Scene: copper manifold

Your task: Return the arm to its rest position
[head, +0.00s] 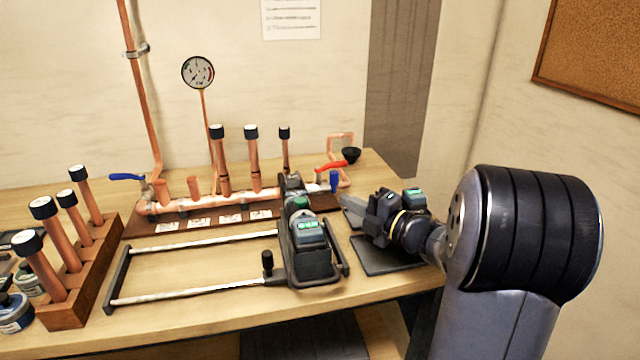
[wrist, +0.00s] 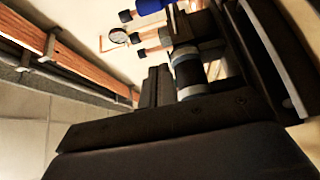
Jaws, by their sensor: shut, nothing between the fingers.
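My arm reaches in from the right in the head view, over the right end of the bench. My gripper (head: 352,208) is beside the right end of the copper manifold (head: 235,202), close above the bench; I cannot tell whether it touches anything. In the wrist view my gripper's dark fingers (wrist: 155,84) are together with nothing held between them. My wrist and forearm hide part of the bench's right side.
A tool unit with a green display (head: 308,240) stands on two rails (head: 200,290) left of my gripper. A wooden rack (head: 85,275) holds several capped copper tubes. A dark mat (head: 385,258) lies under my wrist. A cork board (head: 590,50) hangs on the right wall.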

